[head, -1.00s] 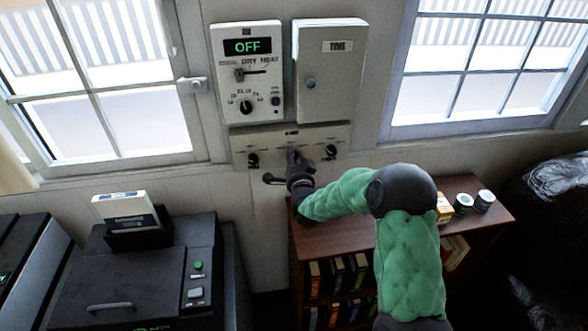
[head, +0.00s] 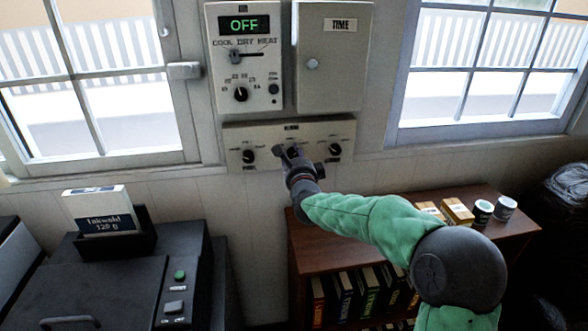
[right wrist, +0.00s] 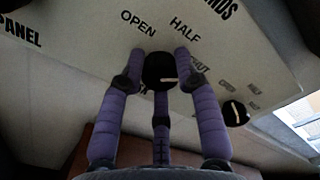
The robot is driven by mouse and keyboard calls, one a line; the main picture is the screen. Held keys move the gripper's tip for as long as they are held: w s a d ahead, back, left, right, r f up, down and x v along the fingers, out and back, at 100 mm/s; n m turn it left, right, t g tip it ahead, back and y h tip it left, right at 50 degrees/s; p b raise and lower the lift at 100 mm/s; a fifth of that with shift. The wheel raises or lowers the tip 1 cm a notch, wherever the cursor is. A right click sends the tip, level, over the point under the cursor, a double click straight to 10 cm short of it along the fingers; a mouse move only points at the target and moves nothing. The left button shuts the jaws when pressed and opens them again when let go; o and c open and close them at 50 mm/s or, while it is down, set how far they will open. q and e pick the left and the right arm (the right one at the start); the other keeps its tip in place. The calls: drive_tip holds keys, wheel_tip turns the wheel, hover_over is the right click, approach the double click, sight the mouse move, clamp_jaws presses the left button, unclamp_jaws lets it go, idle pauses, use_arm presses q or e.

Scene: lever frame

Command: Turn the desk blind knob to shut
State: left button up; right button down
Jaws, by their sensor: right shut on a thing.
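A wide cream control panel (head: 318,131) on the wall carries a row of black knobs. My right gripper (head: 291,152) is shut on the middle knob, which its fingers largely hide in the head view. In the right wrist view the black knob (right wrist: 159,67) sits between my purple fingers. Its white mark lies nearly level in that view. The labels OPEN, HALF and a partly covered SHUT stand around it. The lettering over the knobs is too small or cut off to name each for certain. My left gripper is in neither view.
A left knob (head: 249,156) and a right knob (head: 335,149) flank the held one. Above are a box reading OFF (head: 244,57) and a TIME box (head: 335,60). A wooden bookshelf (head: 330,258) with cans and boxes stands below; a dark machine (head: 100,285) is at left.

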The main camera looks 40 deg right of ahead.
drive_tip(key=shift+w+a+f+m+b, duration=0.1)
drive_tip(key=shift+a+f+m+b, duration=0.2)
drive_tip(key=shift+m+b, duration=0.5)
drive_tip(key=shift+d+r+b, duration=0.1)
drive_tip(key=shift+b, duration=0.35)
drive_tip(key=shift+r, duration=0.1)
drive_tip(key=c, duration=0.9)
unclamp_jaws()
drive_tip(key=shift+r, duration=0.1)
drive_tip(key=shift+s+a, duration=0.2)
drive_tip(key=shift+s, duration=0.3)
drive_tip(key=v, duration=1.1)
